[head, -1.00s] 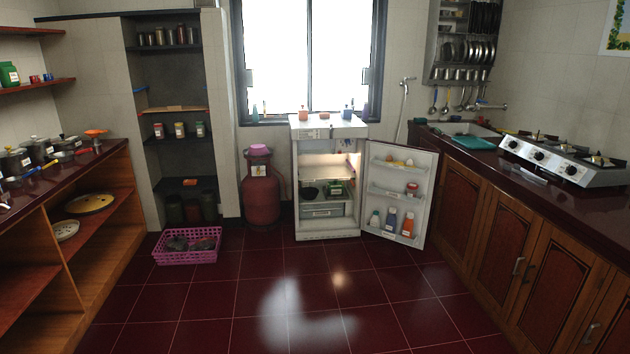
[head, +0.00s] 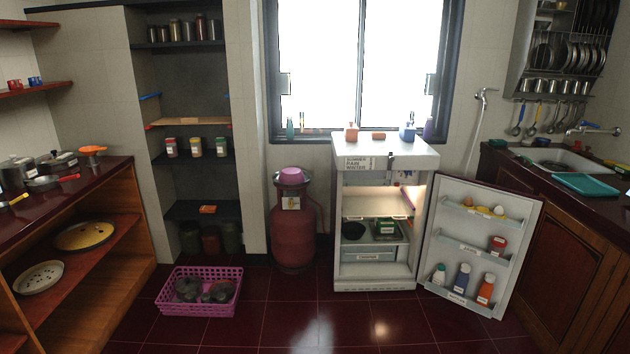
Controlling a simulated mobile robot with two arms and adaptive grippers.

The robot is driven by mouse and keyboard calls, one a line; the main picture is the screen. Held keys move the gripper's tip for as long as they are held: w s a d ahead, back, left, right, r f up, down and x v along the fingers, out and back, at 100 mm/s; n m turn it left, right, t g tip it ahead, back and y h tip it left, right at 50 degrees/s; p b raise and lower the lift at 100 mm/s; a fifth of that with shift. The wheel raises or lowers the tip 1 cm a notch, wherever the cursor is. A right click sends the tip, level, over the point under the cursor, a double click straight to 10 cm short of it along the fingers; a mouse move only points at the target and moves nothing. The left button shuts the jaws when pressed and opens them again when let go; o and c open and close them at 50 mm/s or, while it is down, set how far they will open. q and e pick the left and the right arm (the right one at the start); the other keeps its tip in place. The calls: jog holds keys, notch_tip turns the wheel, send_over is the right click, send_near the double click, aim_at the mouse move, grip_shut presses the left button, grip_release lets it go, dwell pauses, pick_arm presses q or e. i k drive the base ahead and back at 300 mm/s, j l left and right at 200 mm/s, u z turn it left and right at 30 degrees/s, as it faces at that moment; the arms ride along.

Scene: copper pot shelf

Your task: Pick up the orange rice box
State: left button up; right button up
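A small orange box (head: 207,209) lies on a low dark shelf of the wall niche, below the shelf with labelled jars. It is too small for me to read a label, so I cannot tell if it is the rice box. Another orange item (head: 92,150) stands on the left counter; its shape is like a shallow pan or scale top. Neither of my grippers shows in the head view.
A pink basket (head: 198,306) holding dark items stands on the floor before the niche. A red gas cylinder (head: 292,228) stands right of the niche. The open fridge (head: 376,276) has its door (head: 455,270) swung out rightward. Red floor in front is clear.

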aim_at(349, 136)
jog(key=i, duration=1.95)
